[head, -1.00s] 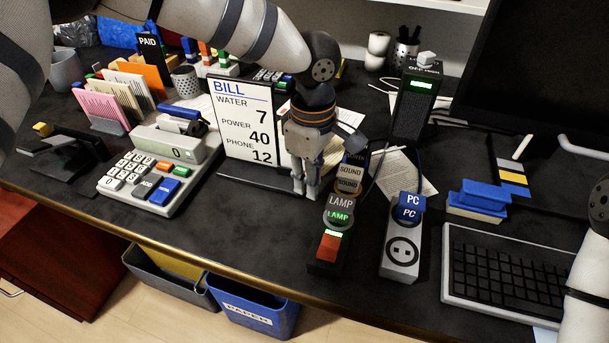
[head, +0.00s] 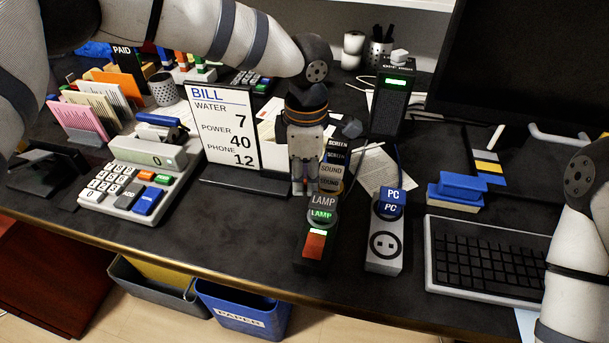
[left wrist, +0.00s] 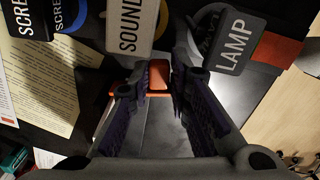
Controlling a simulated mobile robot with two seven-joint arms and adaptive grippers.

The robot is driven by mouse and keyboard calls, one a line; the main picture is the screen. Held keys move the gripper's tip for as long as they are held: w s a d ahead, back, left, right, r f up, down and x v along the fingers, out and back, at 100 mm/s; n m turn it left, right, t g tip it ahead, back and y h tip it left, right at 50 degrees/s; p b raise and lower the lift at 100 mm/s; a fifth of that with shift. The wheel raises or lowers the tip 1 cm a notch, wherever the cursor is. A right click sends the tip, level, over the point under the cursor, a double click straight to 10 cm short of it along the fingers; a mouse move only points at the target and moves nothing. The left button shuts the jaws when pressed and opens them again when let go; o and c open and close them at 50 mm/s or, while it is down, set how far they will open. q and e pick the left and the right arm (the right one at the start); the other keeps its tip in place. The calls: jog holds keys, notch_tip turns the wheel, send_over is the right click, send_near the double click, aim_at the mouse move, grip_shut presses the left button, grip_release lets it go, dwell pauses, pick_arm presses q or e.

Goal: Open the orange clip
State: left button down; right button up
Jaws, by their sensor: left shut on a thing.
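The orange clip (left wrist: 158,78) shows in the left wrist view between my left fingertips, beside the grey SOUND plug (left wrist: 130,25). An orange edge of it also runs left behind one finger. My left gripper (left wrist: 160,72) is shut on the clip. In the head view my left gripper (head: 306,188) points down just left of the power strip (head: 315,247), close to the SOUND plug (head: 331,170). There the fingers mostly hide the clip. My right arm is at the right edge, but its gripper is out of view.
The LAMP plug (head: 322,202) and SCREEN plug (head: 338,144) sit in the same strip. A second strip with a blue PC plug (head: 392,196) stands to its right. The bill stand (head: 228,130) is close at the left. A keyboard (head: 485,260) lies at right.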

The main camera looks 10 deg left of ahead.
aim_at(306, 182)
pick_arm(q)
jog(key=c, duration=1.8)
grip_release()
jog(key=shift+o, duration=0.2)
notch_tip(306, 182, up, 12)
